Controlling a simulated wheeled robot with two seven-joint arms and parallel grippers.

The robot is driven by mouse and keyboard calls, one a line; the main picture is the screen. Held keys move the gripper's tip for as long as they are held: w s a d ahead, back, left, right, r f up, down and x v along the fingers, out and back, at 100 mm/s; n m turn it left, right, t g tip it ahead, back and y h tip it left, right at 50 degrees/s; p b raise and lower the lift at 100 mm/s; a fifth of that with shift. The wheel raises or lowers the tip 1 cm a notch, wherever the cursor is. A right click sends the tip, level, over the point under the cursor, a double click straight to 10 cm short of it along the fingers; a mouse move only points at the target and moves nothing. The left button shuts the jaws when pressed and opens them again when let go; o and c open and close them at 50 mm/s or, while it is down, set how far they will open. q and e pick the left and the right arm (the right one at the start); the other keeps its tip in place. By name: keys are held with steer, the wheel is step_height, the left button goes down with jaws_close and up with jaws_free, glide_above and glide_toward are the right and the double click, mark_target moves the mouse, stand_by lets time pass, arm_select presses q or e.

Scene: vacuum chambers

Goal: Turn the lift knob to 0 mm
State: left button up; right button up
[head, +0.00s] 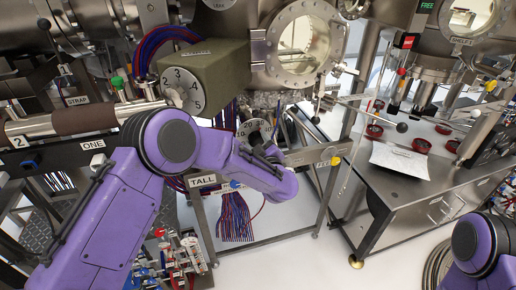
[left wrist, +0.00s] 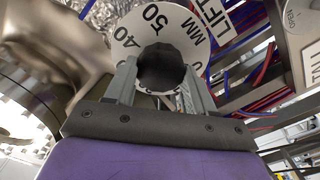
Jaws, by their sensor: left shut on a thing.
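The lift knob (left wrist: 160,66) is a dark, round, fluted grip in the left wrist view. It sits in front of a white dial plate (left wrist: 142,22) that shows 40, 50 and a "LIFT MM" label (left wrist: 212,16). My left gripper (left wrist: 162,82) has a finger on each side of the knob and is shut on it. In the head view the dial (head: 244,130) shows partly behind my left gripper (head: 266,150), with a 10 readable. The pointer and the 0 mark cannot be made out. My right gripper is outside the view.
A green box with a numbered dial (head: 183,90) sits above and left of the lift dial. A metal pipe with a brown sleeve (head: 84,119) runs at the left. Red and blue cables (head: 236,215) hang below. A steel bench (head: 400,190) stands at the right, with open floor before it.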

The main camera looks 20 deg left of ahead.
arm_select(q)
steer(key=n+b, duration=0.3)
steer(key=n, duration=0.1)
steer(key=shift+f+n+b, duration=0.35)
steer(key=shift+n+b, duration=0.05)
steer(key=n+b, duration=1.3)
steer(key=b, duration=0.2)
steer(key=n+b, duration=1.3)
steer(key=b, duration=0.3)
steer(key=shift+w+d+f+b, duration=0.1)
steer(key=shift+d+f+b, duration=0.1)
steer(key=shift+b, duration=0.1)
steer(key=shift+r+n, duration=0.1)
steer(key=shift+n, duration=0.2)
steer(key=o, duration=1.1)
steer(key=shift+c, duration=0.2)
steer(key=shift+r, duration=0.1)
